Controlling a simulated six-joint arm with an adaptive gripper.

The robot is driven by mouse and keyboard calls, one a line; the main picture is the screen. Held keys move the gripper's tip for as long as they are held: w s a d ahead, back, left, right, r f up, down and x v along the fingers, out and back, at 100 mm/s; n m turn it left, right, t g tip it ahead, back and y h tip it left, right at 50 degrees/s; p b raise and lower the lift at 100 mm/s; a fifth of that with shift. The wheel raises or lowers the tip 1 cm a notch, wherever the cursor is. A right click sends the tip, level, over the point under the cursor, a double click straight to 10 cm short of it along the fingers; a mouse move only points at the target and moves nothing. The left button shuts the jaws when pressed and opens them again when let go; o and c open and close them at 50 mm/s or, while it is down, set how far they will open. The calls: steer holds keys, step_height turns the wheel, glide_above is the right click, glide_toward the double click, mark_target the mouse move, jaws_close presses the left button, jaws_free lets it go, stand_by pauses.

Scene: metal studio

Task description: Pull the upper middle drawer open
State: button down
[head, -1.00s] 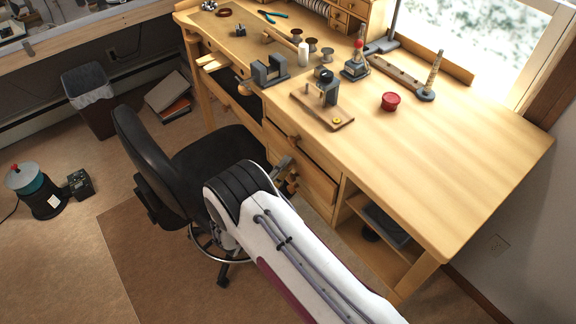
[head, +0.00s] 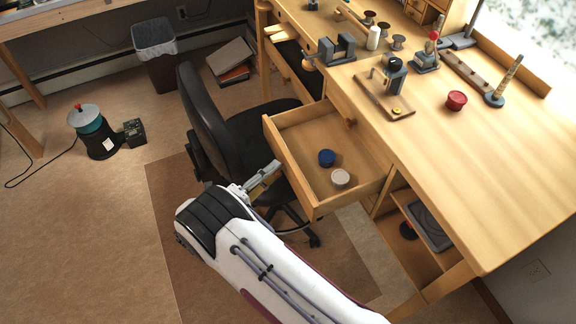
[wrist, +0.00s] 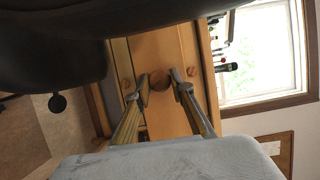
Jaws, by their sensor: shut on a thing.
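The black office chair (head: 205,120) stands close on the left of the open drawer and looms at the top of the wrist view. The desk top (head: 460,165) carries a red tin (head: 456,100) and tools. An open shelf (head: 440,255) is at the right.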

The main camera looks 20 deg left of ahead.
steer(key=shift+s+a, duration=0.5)
steer(key=shift+a, duration=0.05)
steer(key=c, duration=1.8)
jaws_free()
steer(key=shift+o, duration=0.2)
steer(key=shift+s, duration=0.1)
steer(key=v, duration=1.1)
steer(key=shift+s, duration=0.4)
steer(key=shift+a, duration=0.1)
